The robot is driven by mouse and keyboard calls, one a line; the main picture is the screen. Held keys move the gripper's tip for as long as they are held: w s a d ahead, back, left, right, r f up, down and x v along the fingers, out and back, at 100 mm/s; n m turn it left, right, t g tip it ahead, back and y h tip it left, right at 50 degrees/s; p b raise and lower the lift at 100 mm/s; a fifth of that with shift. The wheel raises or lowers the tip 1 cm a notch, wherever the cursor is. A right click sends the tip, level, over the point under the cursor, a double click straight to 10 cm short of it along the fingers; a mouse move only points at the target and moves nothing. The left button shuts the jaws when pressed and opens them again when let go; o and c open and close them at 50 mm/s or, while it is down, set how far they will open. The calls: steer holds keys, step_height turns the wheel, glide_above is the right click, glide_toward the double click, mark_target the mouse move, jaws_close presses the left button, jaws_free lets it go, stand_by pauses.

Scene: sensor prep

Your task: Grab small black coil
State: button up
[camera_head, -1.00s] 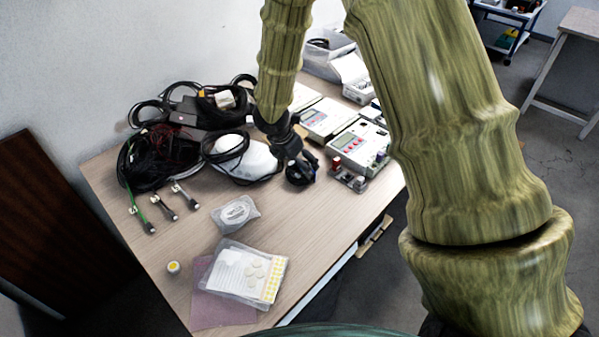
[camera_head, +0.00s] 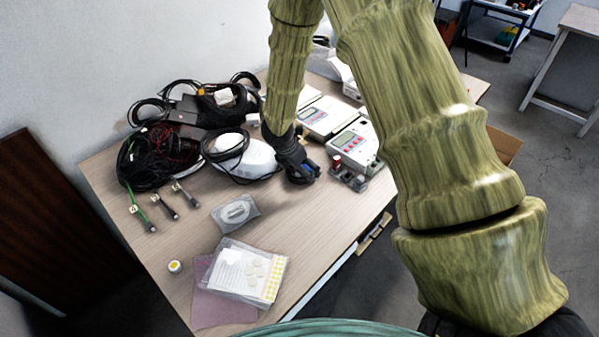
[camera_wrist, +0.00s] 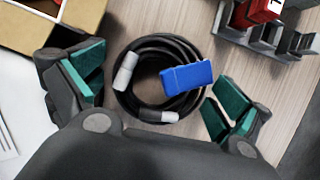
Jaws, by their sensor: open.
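The small black coil (camera_wrist: 165,48) lies on the wooden table (camera_wrist: 185,18) in the wrist view, with a blue connector (camera_wrist: 187,77) and grey cable ends on it. My gripper (camera_wrist: 158,88) is open, its green-padded fingers to the left and right of the coil, with space between each finger and the coil. In the head view my gripper (camera_head: 302,177) is low over the table, and the coil is mostly hidden by it; only a bit of blue shows there.
A metal block with a red part (camera_head: 346,174) stands close to the right of my gripper. A white device with black cable (camera_head: 240,157) is close on the left. Metering boxes (camera_head: 352,142) stand behind. A bagged item (camera_head: 236,212) lies in front. The table's front right edge is near.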

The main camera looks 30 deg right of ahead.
steer(key=shift+f, duration=0.1)
steer(key=c, duration=0.9)
